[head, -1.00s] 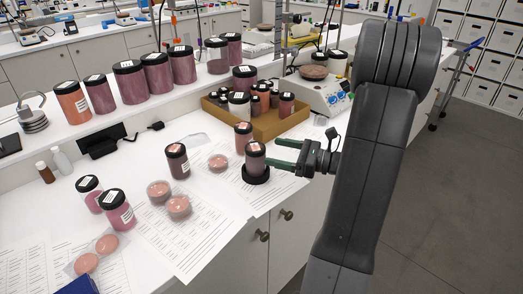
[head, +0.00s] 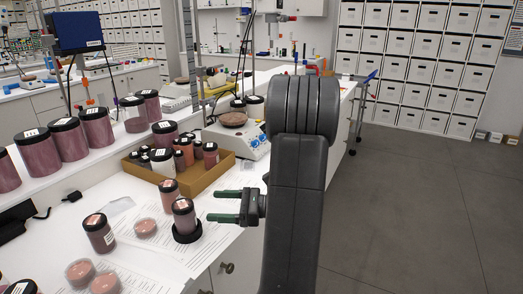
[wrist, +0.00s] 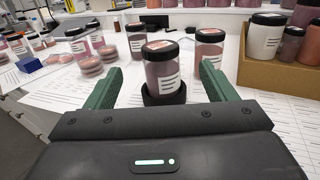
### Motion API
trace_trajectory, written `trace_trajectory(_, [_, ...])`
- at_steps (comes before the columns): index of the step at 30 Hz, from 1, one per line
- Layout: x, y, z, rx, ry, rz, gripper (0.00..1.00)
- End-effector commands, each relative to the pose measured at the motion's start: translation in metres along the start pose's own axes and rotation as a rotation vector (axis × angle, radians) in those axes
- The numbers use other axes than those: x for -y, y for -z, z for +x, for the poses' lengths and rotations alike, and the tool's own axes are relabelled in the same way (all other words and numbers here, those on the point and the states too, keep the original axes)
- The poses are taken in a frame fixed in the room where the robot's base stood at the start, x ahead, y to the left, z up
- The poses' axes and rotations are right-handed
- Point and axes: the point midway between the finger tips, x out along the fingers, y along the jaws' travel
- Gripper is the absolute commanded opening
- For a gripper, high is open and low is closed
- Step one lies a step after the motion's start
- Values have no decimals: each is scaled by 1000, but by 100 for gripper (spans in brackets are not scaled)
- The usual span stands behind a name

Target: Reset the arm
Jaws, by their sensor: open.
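My gripper (head: 228,206) is open, with two green fingers, and holds nothing. It points left over the bench, just right of a dark pink jar (head: 184,215) with a black lid and white label. That jar stands upright in a black round holder (head: 187,237) on the bench. In the wrist view the same jar (wrist: 162,73) stands ahead, centred between the spread fingers and beyond their tips.
Two more jars (head: 99,235) (head: 169,194) stand close by, with pink dishes (head: 146,228) between and in front. A cardboard tray of jars (head: 219,165) and a white hotplate device (head: 243,143) lie behind. Open floor (head: 400,210) is at right.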

Motion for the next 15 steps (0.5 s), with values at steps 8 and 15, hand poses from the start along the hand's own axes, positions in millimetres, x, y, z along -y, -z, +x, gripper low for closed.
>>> trace_trajectory(8, [-1,-1,51,-1,-4,1,78])
trace_trajectory(15, [-1,-1,93,-1,-3,1,78])
